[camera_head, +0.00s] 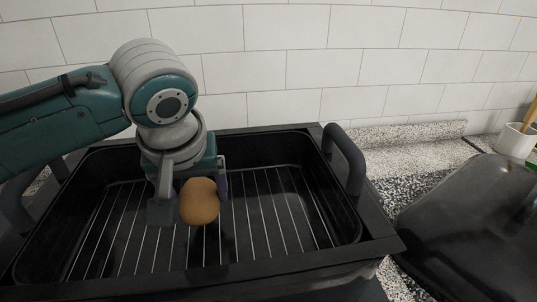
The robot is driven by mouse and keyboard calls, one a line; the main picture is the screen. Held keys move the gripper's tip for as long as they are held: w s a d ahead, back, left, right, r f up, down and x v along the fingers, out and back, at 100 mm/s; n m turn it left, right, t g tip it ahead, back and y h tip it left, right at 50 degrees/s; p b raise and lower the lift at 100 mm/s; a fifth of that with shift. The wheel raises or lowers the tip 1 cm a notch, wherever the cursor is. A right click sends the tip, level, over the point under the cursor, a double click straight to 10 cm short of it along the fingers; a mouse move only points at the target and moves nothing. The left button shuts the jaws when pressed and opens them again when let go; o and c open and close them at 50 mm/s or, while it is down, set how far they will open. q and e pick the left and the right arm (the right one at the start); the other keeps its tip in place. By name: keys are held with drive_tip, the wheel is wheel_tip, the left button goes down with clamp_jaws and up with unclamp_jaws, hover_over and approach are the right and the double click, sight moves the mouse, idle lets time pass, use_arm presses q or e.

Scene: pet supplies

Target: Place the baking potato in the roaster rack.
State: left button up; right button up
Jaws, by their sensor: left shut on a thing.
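The baking potato (199,203) is brown and rounded, and it shows in the head view between the fingers of my left gripper (192,195). The gripper is shut on it and points down inside the outline of the black roaster (345,240). The roaster's rack (276,222) is a row of thin metal bars across the pan's floor. The potato is over the middle of the rack; whether it touches the bars I cannot tell. My left arm hides part of the roaster's left and back side. My right gripper is not in view.
A black handle (346,160) stands up at the roaster's right end. A dark lid-like object (475,225) lies on the speckled counter (400,190) at the right. A white container (515,142) with utensils stands at the far right. A white tiled wall (290,60) closes the back.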

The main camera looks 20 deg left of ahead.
use_arm(q)
drive_tip(key=shift+f, duration=1.6)
drive_tip(key=shift+f, duration=0.2)
drive_tip(key=o, duration=1.3)
drive_tip(key=shift+d+r, duration=0.1)
drive_tip(key=shift+r, duration=0.4)
drive_tip(key=p+v, duration=0.1)
drive_tip(key=v, duration=1)
drive_tip(key=shift+s+r+p, duration=0.1)
drive_tip(key=shift+r+p, duration=0.1)
drive_tip(key=shift+p, duration=0.2)
